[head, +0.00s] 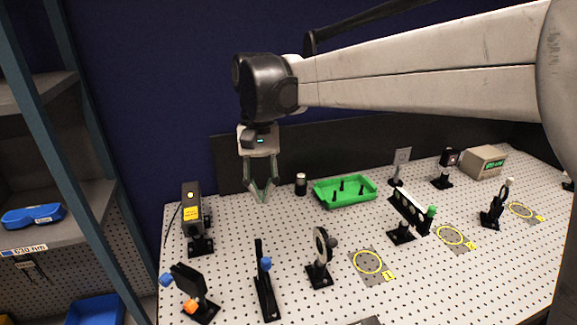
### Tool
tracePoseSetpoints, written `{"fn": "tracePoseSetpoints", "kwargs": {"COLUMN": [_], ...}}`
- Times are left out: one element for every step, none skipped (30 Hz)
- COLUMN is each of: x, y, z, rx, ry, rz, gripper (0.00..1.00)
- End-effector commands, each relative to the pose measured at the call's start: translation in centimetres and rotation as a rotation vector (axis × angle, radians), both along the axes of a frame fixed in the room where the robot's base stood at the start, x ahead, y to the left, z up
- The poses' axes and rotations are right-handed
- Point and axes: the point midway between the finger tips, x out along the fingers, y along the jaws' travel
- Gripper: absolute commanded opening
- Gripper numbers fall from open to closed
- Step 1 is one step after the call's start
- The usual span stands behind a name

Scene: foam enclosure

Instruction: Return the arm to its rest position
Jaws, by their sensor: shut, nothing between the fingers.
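My arm reaches in from the right edge of the head view. Its forearm runs across the top to a black wrist at the upper middle. My gripper (262,198) hangs from the wrist, pointing down, with its fingertips together and nothing between them. It hangs over the back left part of the perforated optical table (230,275), in front of a dark back panel. The height of the fingertips above the table is hard to tell.
A green tray (345,204) with dark posts and a small dark cylinder (301,184) stand right of my gripper. A black boxed device (191,205) stands left. Several optic mounts fill the front.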

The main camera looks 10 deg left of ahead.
Motion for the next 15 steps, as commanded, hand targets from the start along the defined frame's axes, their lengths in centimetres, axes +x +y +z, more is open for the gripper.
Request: {"fn": "tracePoseSetpoints", "kwargs": {"x": [0.0, 0.0, 0.0, 0.0, 0.0, 0.0, 0.0, 0.0, 0.0, -0.1, -0.1, -0.2, -0.3, -0.4, -0.6], "y": [0.0, 0.0, 0.0, 0.0, 0.0, 0.0, -0.1, -0.3, -0.7, -1.1, -1.6, -2.4, -3.2, -4.1, -5.3], "z": [0.0, 0.0, 0.0, 0.0, 0.0, 0.0, 0.0, 0.0, 0.1, 0.1, 0.2, 0.3, 0.4, 0.5, 0.6], "rx": [0.000, 0.000, 0.000, 0.000, 0.000, 0.000, 0.001, 0.003, 0.006, 0.010, 0.015, 0.024, 0.031, 0.038, 0.050], "ry": [0.000, 0.000, 0.000, 0.000, 0.000, -0.001, -0.002, -0.004, -0.011, -0.017, -0.025, -0.039, -0.053, -0.068, -0.091], "rz": [0.000, 0.000, 0.000, 0.000, 0.000, 0.000, -0.001, -0.002, -0.006, -0.010, -0.014, -0.020, -0.026, -0.032, -0.041], "gripper": [0.00, 0.00, 0.00, 0.00, 0.00, 0.00, 0.00, 0.00, 0.00, 0.00, 0.00, 0.00, 0.00, 0.00, 0.00]}}
